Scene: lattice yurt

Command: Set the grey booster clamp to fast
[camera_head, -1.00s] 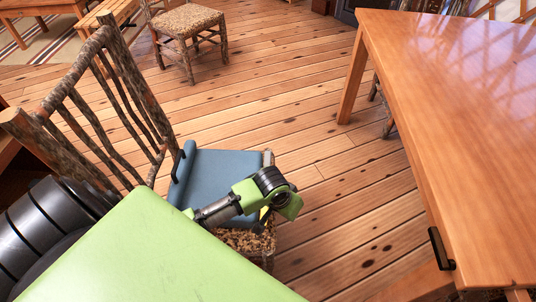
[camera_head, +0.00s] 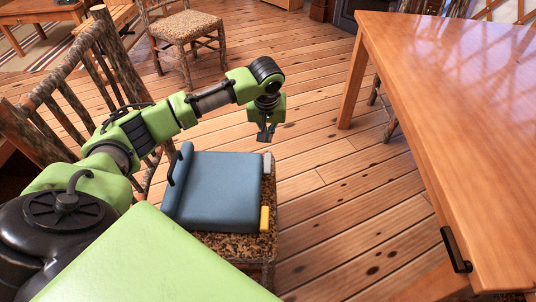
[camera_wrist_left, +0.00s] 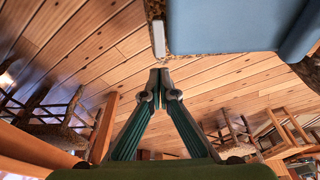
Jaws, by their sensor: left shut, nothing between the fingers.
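The blue booster seat (camera_head: 215,190) lies on a woven chair seat (camera_head: 220,243). The grey booster clamp (camera_head: 268,163) is at the booster's far right corner, and a yellow clamp (camera_head: 265,219) is at its near right corner. The grey clamp also shows in the left wrist view (camera_wrist_left: 158,38), upright at the booster's edge. I cannot tell which setting it is in. My left gripper (camera_head: 265,138) points down, shut and empty, just beyond the grey clamp and apart from it. Its closed fingertips show in the left wrist view (camera_wrist_left: 160,75), below the clamp. My right gripper is not in view.
The chair's branch backrest (camera_head: 85,75) rises at the left, close to my left arm. A wooden table (camera_head: 450,100) with a black handle (camera_head: 456,250) fills the right. Another woven chair (camera_head: 187,27) stands at the back. The plank floor between booster and table is clear.

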